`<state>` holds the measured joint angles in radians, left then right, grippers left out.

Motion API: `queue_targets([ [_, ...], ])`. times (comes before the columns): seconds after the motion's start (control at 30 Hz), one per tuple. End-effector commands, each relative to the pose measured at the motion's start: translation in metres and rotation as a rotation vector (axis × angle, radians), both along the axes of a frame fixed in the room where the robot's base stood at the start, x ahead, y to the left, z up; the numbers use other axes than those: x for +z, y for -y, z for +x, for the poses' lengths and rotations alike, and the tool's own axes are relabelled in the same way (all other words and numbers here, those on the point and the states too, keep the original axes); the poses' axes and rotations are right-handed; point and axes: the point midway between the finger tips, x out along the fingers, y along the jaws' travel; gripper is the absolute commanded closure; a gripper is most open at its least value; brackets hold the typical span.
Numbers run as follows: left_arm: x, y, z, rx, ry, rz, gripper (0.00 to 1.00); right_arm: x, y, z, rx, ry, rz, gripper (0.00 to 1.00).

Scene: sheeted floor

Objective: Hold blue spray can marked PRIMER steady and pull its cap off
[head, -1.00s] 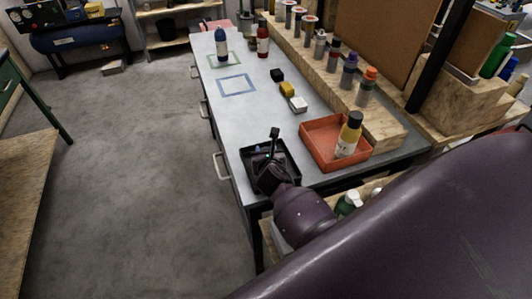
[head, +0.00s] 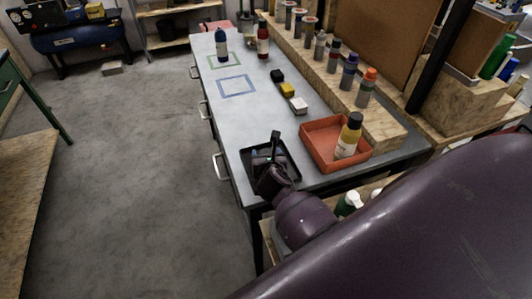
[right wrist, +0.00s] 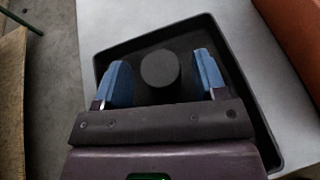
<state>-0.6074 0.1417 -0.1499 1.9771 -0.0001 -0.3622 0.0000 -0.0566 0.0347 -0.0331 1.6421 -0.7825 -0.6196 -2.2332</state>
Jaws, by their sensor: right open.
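A blue can with a dark cap (head: 222,45) stands upright at the far end of the workbench, by a green square outline; its lettering is too small to read. My right gripper (head: 270,155) is over a black tray (head: 293,178) at the near end, well away from that can. In the right wrist view, my right gripper (right wrist: 160,80) is open, its blue pads on either side of a dark round object (right wrist: 160,68) without visible contact. I cannot tell whether that object is a loose cap or a capped top. My left gripper is not in view.
Small black, yellow and white blocks (head: 288,90) lie mid-bench. A red bottle (head: 263,40) stands near the blue can. Several cans line a wooden ledge (head: 325,65).

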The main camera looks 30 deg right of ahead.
Motion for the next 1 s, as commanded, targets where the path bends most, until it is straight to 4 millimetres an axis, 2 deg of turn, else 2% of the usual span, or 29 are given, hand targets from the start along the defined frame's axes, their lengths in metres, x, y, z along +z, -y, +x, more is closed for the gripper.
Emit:
queue_targets([
  [0.3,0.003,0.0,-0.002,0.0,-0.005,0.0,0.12,0.025,-0.025,-0.052,0.0,0.0,0.001,0.35],
  [0.5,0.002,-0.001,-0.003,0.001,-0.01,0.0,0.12,0.035,-0.037,-0.076,0.0,0.0,0.001,0.35],
  [0.7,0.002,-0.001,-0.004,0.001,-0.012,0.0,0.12,0.04,-0.042,-0.085,-0.001,0.001,0.0,0.35],
  [1.0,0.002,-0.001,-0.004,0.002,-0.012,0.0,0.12,0.041,-0.042,-0.086,-0.001,0.001,0.0,0.35],
])
